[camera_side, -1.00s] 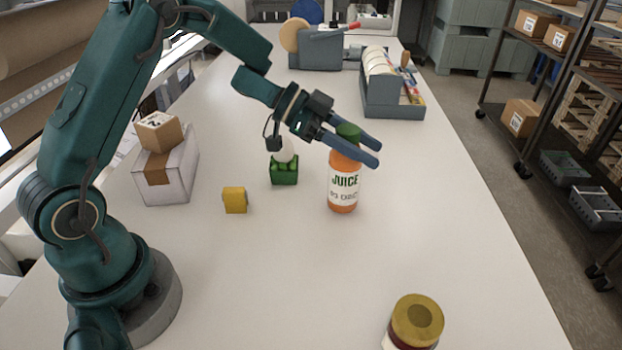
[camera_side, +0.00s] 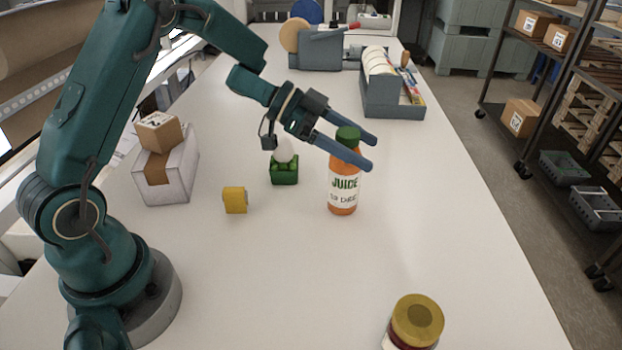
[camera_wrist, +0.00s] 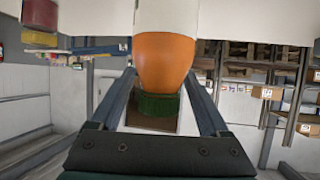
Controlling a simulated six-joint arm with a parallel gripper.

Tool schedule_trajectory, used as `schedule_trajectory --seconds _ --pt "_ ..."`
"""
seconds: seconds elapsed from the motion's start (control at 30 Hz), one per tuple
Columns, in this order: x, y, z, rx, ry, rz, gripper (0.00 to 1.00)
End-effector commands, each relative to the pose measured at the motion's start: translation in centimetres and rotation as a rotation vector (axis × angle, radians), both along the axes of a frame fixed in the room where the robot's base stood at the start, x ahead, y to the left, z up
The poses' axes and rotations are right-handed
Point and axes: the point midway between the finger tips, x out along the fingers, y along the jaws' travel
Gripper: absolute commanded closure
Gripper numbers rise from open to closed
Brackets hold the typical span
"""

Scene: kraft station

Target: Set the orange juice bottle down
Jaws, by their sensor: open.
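The orange juice bottle (camera_side: 343,186) stands upright on the white table, with a green cap and a white label. My gripper (camera_side: 371,153) is open, with one finger on each side of the bottle's neck and cap. In the wrist view the bottle (camera_wrist: 165,60) comes down from the top with its green cap (camera_wrist: 158,105) between the two spread fingers of my gripper (camera_wrist: 162,80). There are visible gaps between the cap and the fingers.
A green block-like item (camera_side: 284,174) with a white top and a yellow block (camera_side: 235,200) stand left of the bottle. A jar with a gold lid (camera_side: 417,320) is at the front. A grey organizer (camera_side: 392,100) stands behind. The table right of the bottle is clear.

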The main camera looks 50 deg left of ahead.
Motion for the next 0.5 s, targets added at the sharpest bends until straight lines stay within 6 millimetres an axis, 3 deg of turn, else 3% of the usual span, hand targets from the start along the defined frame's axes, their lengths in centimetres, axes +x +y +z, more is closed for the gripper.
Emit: schedule_trajectory --seconds 0.3,0.5 --pt "-3.2 5.1 2.9 0.002 -0.003 0.005 0.21" --pt "-4.9 7.4 4.3 0.001 -0.002 0.002 0.21"
